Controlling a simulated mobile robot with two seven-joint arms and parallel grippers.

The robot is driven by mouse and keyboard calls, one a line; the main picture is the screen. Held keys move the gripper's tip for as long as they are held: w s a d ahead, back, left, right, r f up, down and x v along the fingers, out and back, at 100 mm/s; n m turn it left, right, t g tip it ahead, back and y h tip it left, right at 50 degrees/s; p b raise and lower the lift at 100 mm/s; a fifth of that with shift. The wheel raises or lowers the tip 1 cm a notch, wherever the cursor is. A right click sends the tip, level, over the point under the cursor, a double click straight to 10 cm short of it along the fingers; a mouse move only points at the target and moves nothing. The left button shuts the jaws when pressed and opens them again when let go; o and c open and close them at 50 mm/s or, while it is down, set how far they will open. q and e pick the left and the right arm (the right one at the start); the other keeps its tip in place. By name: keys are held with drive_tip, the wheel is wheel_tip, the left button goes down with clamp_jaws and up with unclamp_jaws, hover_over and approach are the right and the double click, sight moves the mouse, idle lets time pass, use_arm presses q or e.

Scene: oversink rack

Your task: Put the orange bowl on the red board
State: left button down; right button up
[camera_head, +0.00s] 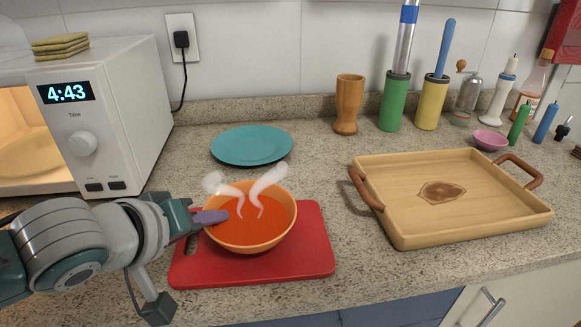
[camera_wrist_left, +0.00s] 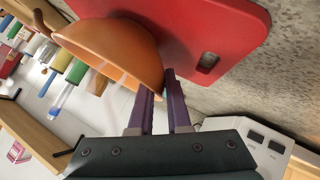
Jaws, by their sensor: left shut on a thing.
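The orange bowl (camera_head: 250,240) holds orange-red soup with steam above it. It is upright over the middle of the red board (camera_head: 310,262), which lies flat near the counter's front edge. I cannot tell if the bowl's base touches the board. My left gripper (camera_head: 212,216) comes in from the left and is shut on the bowl's left rim. In the left wrist view its purple fingers (camera_wrist_left: 158,84) pinch the rim of the orange bowl (camera_wrist_left: 110,40), with the red board (camera_wrist_left: 235,28) beyond. My right gripper is not in view.
A teal plate (camera_head: 251,146) lies behind the board. A wooden tray (camera_head: 400,236) with a brown stain stands to the right. A microwave (camera_head: 128,120) stands at the left. A wooden cup (camera_head: 347,105), utensil holders and bottles line the wall. Bare counter lies between board and tray.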

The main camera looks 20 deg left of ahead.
use_arm(q)
drive_tip(key=c, duration=1.3)
unclamp_jaws()
drive_tip(key=shift+f, duration=0.15)
drive_tip(key=o, duration=0.4)
drive_tip(key=shift+o, duration=0.2)
drive_tip(key=shift+r, duration=0.3)
drive_tip(key=p+v, duration=0.3)
drive_tip(key=v, duration=0.8)
drive_tip(key=s+d+m+g, duration=0.7)
drive_tip(key=s+m, duration=0.3)
drive_tip(key=s, duration=0.2)
drive_tip(key=shift+f+h, duration=0.25)
drive_tip(key=shift+h, duration=0.05)
